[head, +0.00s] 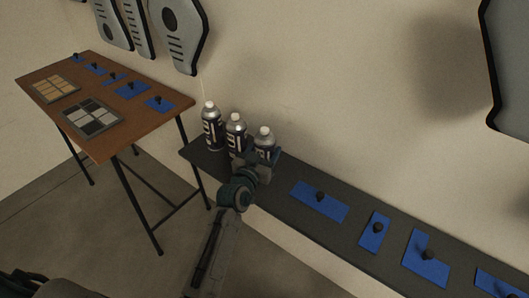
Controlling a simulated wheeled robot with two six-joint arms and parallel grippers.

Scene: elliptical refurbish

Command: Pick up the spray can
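Three spray cans with silver tops and dark labels stand upright in a row at the left end of the long dark bench. They are the left can (211,127), the middle can (236,133) and the right can (264,139). My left gripper (260,158) is at the lower part of the right can. It hides that can's base and part of the middle can's lower body. A finger shows beside the right can, but I cannot tell whether the gripper touches or grips it. My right gripper is not in view.
The dark bench (283,182) runs to the lower right along the wall, carrying several blue mats with black knobs (319,197). A brown table (98,149) stands left with two tile trays and more blue mats. Grey panels (181,30) hang on the wall above.

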